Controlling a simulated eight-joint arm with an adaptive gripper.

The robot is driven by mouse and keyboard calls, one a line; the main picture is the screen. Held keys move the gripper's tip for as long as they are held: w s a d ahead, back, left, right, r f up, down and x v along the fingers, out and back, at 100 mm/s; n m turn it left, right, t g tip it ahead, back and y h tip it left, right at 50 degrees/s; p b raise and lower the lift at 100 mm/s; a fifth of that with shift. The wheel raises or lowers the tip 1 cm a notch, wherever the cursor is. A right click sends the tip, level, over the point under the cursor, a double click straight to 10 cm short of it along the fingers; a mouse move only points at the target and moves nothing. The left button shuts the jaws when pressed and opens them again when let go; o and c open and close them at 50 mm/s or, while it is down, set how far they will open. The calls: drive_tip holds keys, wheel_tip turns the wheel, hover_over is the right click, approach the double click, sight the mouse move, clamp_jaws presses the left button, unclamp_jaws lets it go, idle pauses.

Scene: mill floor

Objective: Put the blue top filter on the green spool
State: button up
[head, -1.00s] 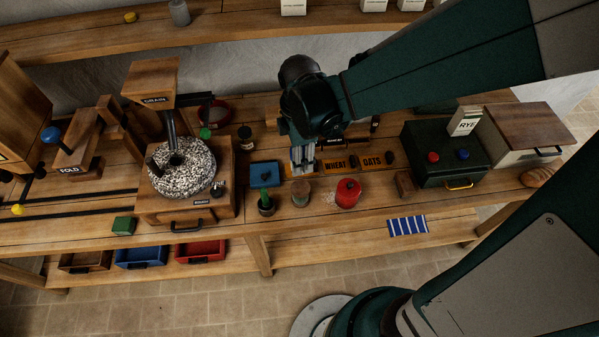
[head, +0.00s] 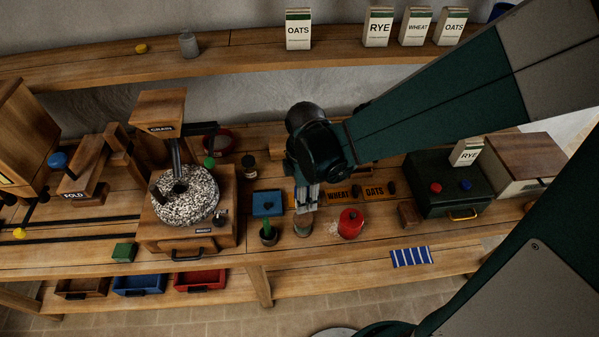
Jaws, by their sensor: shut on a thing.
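My gripper (head: 307,205) points down at the middle of the bench, its grey fingers just above or behind a small jar-like piece (head: 303,226). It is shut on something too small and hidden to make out. No blue-topped filter can be clearly picked out. A blue square piece (head: 267,203) with a dark item on it lies left of the gripper. A dark round piece with a green upright peg (head: 268,233), possibly the green spool, stands left of the jar-like piece. I cannot tell whether the fingers touch the jar-like piece.
A red canister (head: 350,224) stands just right of the gripper. WHEAT and OATS plates (head: 355,194) lie behind. A stone mill (head: 186,196) stands left; a dark green box (head: 447,186) with red and blue knobs stands right.

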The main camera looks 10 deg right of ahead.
drive_tip(key=shift+f, duration=1.85)
drive_tip(key=shift+f, duration=0.1)
drive_tip(key=shift+f, duration=1.75)
drive_tip(key=shift+f+b, duration=0.2)
drive_tip(key=shift+b, duration=0.1)
drive_tip(key=o, duration=0.9)
drive_tip(key=shift+r, duration=0.2)
drive_tip(key=shift+r+p, duration=0.5)
drive_tip(key=shift+r, duration=5.5)
